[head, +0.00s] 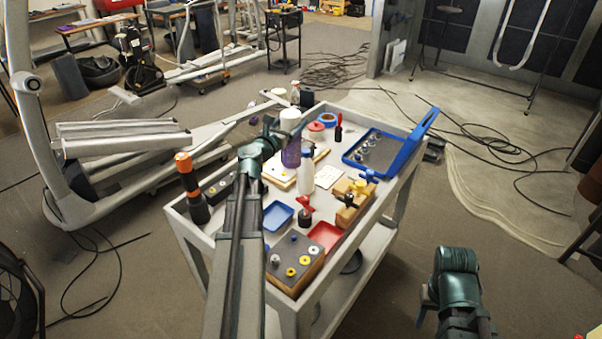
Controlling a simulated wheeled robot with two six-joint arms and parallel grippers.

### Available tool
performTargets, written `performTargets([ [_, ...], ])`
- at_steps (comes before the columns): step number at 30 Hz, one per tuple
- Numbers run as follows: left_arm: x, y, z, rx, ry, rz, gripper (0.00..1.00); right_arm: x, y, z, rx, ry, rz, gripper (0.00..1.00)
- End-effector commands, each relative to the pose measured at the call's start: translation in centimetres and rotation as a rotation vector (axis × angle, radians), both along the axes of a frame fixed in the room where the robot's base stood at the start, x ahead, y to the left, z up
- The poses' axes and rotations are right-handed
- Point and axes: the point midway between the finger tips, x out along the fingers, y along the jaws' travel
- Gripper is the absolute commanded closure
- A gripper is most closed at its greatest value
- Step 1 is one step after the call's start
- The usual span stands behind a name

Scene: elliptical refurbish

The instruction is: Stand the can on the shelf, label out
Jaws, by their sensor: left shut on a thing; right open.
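A can with a purple body (291,155) and a white top appears upright over the back left part of the cart. My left gripper (272,138) is at its left side and shut on it. The fingertips are partly hidden, and I cannot tell whether the can touches the cart top or which way its label faces. My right gripper (440,292) is open and empty, low over the floor to the right of the cart. I cannot make out which surface is the shelf.
The grey cart (345,112) is crowded. It holds a white spray bottle (306,172), blue tray (277,215), red tray (325,236), blue case (352,155), wooden block with knobs (283,277) and orange-topped tool (184,165). Cables (510,150) lie on the floor at right.

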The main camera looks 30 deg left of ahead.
Motion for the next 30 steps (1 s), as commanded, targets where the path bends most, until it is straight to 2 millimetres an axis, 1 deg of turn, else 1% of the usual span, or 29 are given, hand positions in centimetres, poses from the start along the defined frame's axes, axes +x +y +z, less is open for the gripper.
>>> performTargets([
  [1, 0.0, 0.0, -1.2, -0.001, 0.000, 0.000, 1.00, 0.0, 0.0, -1.2, 0.000, 0.000, 0.000, 0.50],
  [19, 0.0, 0.0, -11.4, -0.001, 0.000, -0.001, 1.00, 0.0, 0.0, -11.4, 0.000, 0.000, 0.000, 0.50],
  [21, 0.0, 0.0, -12.2, -0.001, 0.000, -0.001, 1.00, 0.0, 0.0, -12.3, 0.000, 0.000, 0.001, 0.50],
  [23, 0.0, 0.0, -12.6, -0.001, 0.000, -0.001, 1.00, 0.0, 0.0, -12.6, 0.000, 0.000, 0.001, 0.50],
  [30, 0.0, 0.0, -12.7, -0.001, 0.000, -0.001, 1.00, 0.0, 0.0, -12.7, 0.000, 0.000, 0.001, 0.50],
])
